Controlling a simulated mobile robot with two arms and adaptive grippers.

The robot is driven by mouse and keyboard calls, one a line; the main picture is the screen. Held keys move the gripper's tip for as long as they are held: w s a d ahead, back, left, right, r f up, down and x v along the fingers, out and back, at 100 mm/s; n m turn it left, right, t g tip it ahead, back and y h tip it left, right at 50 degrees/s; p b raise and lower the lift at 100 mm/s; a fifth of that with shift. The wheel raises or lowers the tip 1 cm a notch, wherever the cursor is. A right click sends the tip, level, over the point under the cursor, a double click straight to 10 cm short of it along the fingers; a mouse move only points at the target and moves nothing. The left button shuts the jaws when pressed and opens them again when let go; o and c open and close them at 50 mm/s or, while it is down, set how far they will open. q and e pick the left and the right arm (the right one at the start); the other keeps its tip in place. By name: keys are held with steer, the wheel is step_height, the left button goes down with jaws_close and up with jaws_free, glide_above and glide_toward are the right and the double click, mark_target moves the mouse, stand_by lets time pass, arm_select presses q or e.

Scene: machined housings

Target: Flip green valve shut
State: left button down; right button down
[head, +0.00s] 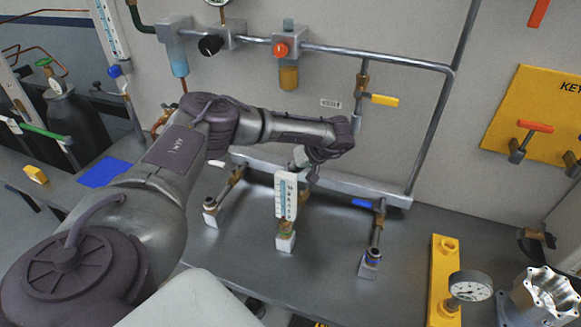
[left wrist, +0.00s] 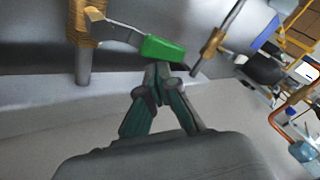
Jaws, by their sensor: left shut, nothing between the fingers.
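In the left wrist view the green valve handle (left wrist: 163,48) sticks out on a metal lever from a brass fitting (left wrist: 85,22) on a pipe. My left gripper (left wrist: 160,72) is shut and empty, its fingertips just below the green handle; I cannot tell if they touch it. In the head view my left gripper (head: 304,175) is down near the bench pipework, behind a white thermometer, and this handle is hidden there. A different green handle (head: 45,132) shows at the far left of the head view. My right gripper is not in view.
A yellow handle (head: 384,100) is on the wall pipe. A yellow bracket (head: 443,285), a dial gauge (head: 470,286) and a metal housing (head: 541,297) are front right.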

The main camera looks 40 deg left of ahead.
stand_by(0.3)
arm_select(q)
steer(key=shift+v, duration=3.75)
steer(key=shift+f, duration=0.1)
